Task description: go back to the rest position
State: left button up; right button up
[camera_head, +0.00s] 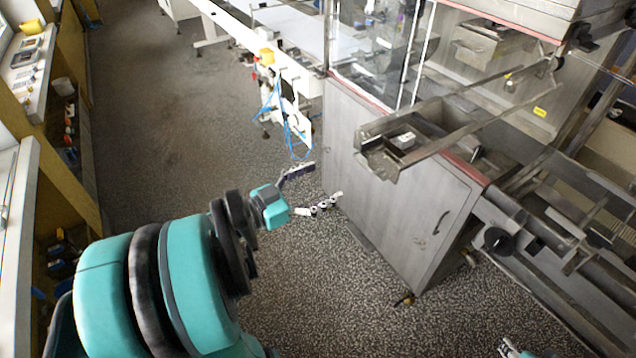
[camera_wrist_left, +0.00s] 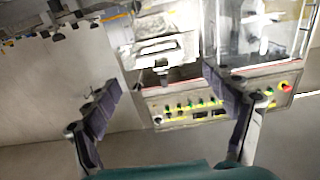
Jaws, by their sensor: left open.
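My left gripper (camera_head: 324,182) is in the middle of the head view, its arm coming in from the lower left. Its two fingers are spread apart with nothing between them. It is in front of the grey steel cabinet of the machine (camera_head: 385,190); I cannot tell how far apart they are. The left wrist view shows the same open gripper (camera_wrist_left: 160,82), with a panel of coloured buttons (camera_wrist_left: 195,110) beyond the fingers. A small teal and white part of my right gripper (camera_head: 509,348) shows at the bottom right edge; its fingers are too little seen to judge.
A steel trough (camera_head: 380,155) juts out from the machine, with rails running to the right. A white conveyor (camera_head: 310,35) stands at the back with blue cables (camera_head: 290,130) hanging. Shelves and a counter (camera_head: 20,210) line the left. The speckled floor (camera_head: 170,150) between is clear.

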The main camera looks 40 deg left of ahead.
pick_arm(q)
jog(key=shift+s+a, duration=0.15)
jog(key=shift+s, duration=0.25)
jog(key=d+f+n+g, duration=0.2)
jog(key=d+f+g, duration=0.6)
jog(key=d, duration=0.4)
jog(key=s+d+y, duration=0.1)
jog(key=y, duration=0.1)
jog(key=s+d+f+n+g+y, duration=0.1)
jog(key=s+y, duration=0.1)
jog(key=s+d+n+y, duration=0.1)
jog(key=y, duration=0.1)
jog(key=shift+s+d+f+g, duration=0.15)
jog(key=shift+s+g, duration=0.2)
jog(key=shift+g, duration=0.05)
dwell(1.4)
